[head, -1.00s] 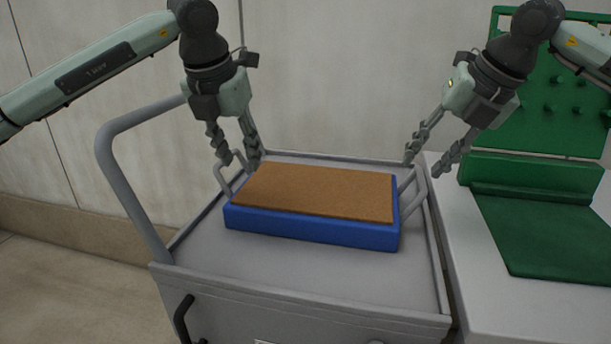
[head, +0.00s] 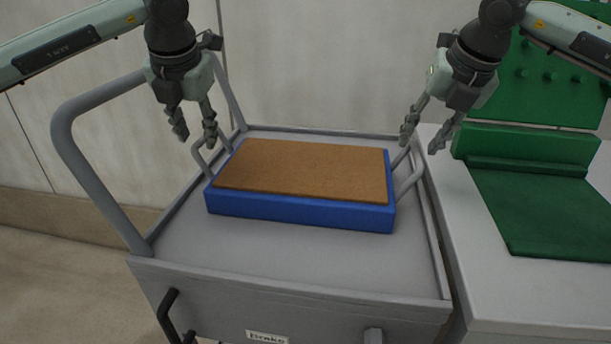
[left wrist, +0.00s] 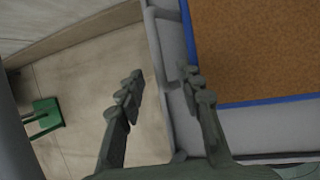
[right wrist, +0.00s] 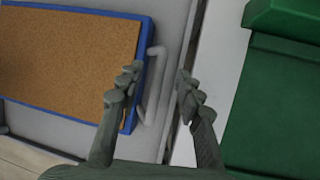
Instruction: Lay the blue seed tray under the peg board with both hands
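The blue seed tray (head: 300,209), filled with a brown surface (head: 305,170), sits on a grey cart (head: 280,258). A grey wire handle stands at each end, the left handle (head: 203,160) and the right handle (head: 409,180). My left gripper (head: 194,142) is open and empty, above and just left of the left handle. My right gripper (head: 418,147) is open and empty, above the right handle, which shows between and below its fingers in the right wrist view (right wrist: 153,90). The green peg board (head: 545,85) stands at the right, partly behind my right arm.
A white bench (head: 480,270) adjoins the cart's right side. A green mat (head: 540,215) lies on it before the peg board and a green ledge (head: 525,150). The cart's push bar (head: 85,165) rises at the left. The cart top before the tray is clear.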

